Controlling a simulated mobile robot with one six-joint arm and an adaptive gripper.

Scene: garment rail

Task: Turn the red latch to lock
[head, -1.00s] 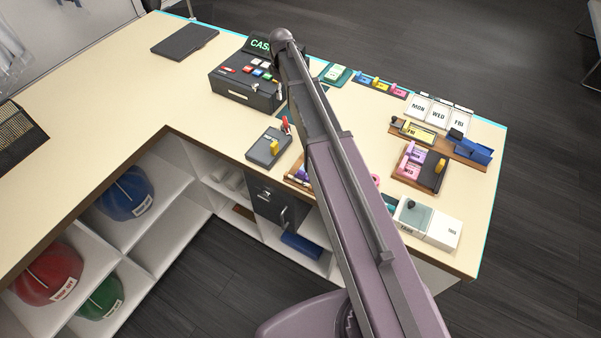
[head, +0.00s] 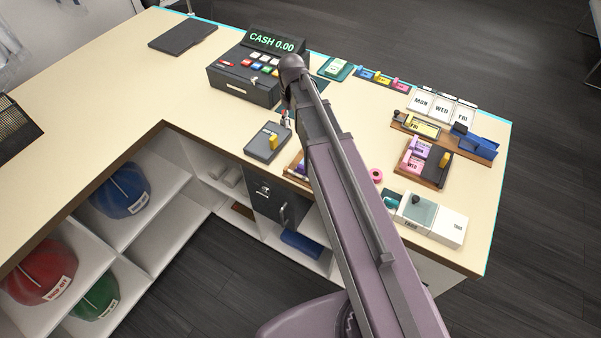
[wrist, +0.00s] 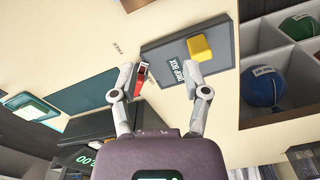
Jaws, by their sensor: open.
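The red latch (wrist: 139,80) shows in the wrist view as a small red piece with a pale part, close against the inner side of my left-hand finger. I cannot tell if they touch. My gripper (wrist: 165,84) is open, its fingers apart, low over the counter beside the dark grey drop box (wrist: 165,58). The right-hand fingertip is over the edge of that box. A small "FREE" marking (wrist: 120,47) is printed on the counter beyond the latch. In the head view my arm and gripper (head: 286,117) mostly hide the latch.
The cash register (head: 243,82) stands just behind my gripper. Card holders and a blue tray (head: 474,142) are at the right. The counter's left part (head: 130,90) is mostly clear.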

